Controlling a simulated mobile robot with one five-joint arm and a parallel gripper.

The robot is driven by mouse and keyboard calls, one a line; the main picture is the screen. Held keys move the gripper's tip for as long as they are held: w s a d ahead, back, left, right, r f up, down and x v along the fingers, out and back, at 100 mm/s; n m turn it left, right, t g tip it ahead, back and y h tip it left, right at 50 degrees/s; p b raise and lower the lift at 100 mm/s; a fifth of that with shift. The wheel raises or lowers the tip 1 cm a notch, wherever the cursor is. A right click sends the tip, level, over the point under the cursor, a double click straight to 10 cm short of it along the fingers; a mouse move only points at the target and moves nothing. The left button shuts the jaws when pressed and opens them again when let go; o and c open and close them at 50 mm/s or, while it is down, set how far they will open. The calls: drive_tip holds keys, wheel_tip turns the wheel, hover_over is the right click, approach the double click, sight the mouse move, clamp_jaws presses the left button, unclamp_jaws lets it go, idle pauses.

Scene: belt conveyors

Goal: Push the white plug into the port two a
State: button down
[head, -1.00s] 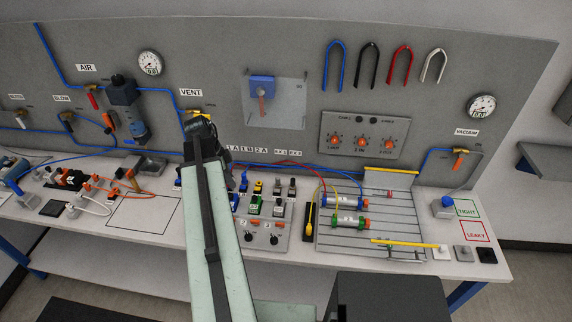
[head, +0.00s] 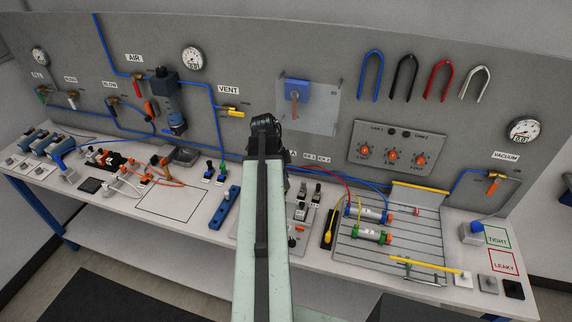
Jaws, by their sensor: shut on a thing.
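My arm reaches over the bench, and its black end joint (head: 264,128) stands in front of the grey wall panel. My gripper is hidden behind the arm, so I see neither its jaws nor what is between them. The sign for the ports is mostly covered by my arm; only a letter A (head: 293,154) shows just right of it. Port two A itself is hidden. I cannot pick out the white plug for certain. A white cable (head: 118,190) lies at the left among orange fittings.
A blue block (head: 225,207) lies left of my arm. Right of it are a plug panel (head: 301,212), a yellow-handled tool (head: 328,228) and a grooved plate (head: 385,252) with cylinders. A bare outlined area (head: 178,202) is at the left.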

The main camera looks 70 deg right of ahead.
drive_tip(key=shift+w+d+f+n+h+b, duration=0.1)
drive_tip(key=shift+w+d+f+n+b, duration=0.45)
drive_tip(key=shift+d+f+b, duration=0.9)
drive_tip(key=shift+w+d+f+n+h+b, duration=0.1)
drive_tip(key=shift+w+d+f+n+b, duration=0.15)
drive_tip(key=shift+w+d+f+b, duration=1.15)
drive_tip(key=shift+w+d+f+n+h+b, duration=0.15)
drive_tip(key=shift+d+f+n+b, duration=0.45)
drive_tip(key=shift+d, duration=1.45)
drive_tip(key=shift+f+b, duration=0.3)
drive_tip(key=shift+f, duration=0.05)
drive_tip(key=shift+f+b, duration=0.3)
drive_tip(key=shift+f, duration=0.05)
drive_tip(key=shift+f, duration=0.25)
drive_tip(key=shift+f+b, duration=0.1)
drive_tip(key=shift+b, duration=0.3)
